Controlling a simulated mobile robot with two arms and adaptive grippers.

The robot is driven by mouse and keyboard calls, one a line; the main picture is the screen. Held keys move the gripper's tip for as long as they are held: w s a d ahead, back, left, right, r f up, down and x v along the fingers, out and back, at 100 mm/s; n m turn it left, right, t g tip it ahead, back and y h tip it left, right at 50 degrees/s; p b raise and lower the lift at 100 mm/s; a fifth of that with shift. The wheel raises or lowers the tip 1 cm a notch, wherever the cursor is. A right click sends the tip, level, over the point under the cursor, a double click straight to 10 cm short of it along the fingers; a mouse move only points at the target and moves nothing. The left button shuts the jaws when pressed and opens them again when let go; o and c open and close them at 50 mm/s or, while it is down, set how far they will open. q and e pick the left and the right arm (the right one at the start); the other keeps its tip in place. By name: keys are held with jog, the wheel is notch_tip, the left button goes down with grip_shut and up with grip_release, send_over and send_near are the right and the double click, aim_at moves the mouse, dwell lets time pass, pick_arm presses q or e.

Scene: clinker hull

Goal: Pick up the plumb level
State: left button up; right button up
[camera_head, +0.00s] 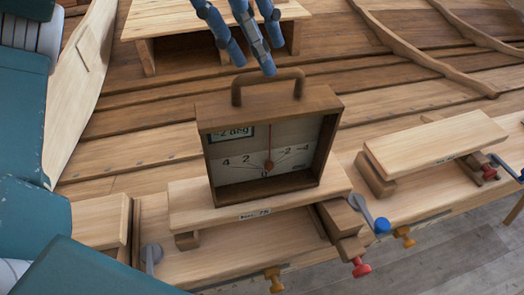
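The plumb level (325,150) is a wooden box frame with an arched handle (268,76) on top. Its pale dial has a red needle, which hangs near 0, and a small "-2 deg" display. It stands upright on a light wooden board (185,205). My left gripper (258,58) has blue fingers that come down from the top edge, just above and behind the handle in the picture. The fingers are spread and hold nothing. One fingertip overlaps the handle's top; I cannot tell if it touches. My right gripper is out of view.
A second raised board (435,143) stands to the right. Clamps with a red knob (361,268), a blue knob (382,225) and yellow knobs (274,280) line the front edge. A light wooden platform (175,18) is behind. My teal arm links fill the left side.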

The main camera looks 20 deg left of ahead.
pick_arm(q)
send_near(275, 124)
jog(key=shift+w+d+f, duration=0.35)
jog(key=shift+w+f, duration=0.4)
jog(key=shift+w, duration=0.1)
jog(key=x, duration=0.2)
jog(key=p+x, duration=0.1)
jog(key=x, duration=0.1)
jog(key=shift+s+a+f, duration=0.15)
jog(key=shift+s+a, duration=0.15)
jog(key=shift+a, duration=0.05)
jog(key=p+x, duration=0.1)
jog(key=x, duration=0.3)
jog(key=shift+w+f, duration=0.1)
jog(key=shift+f, duration=0.25)
jog(key=shift+d+f, duration=0.1)
jog(key=shift+d, duration=0.05)
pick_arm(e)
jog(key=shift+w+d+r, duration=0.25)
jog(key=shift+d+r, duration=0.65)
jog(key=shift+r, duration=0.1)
pick_arm(q)
grip_shut()
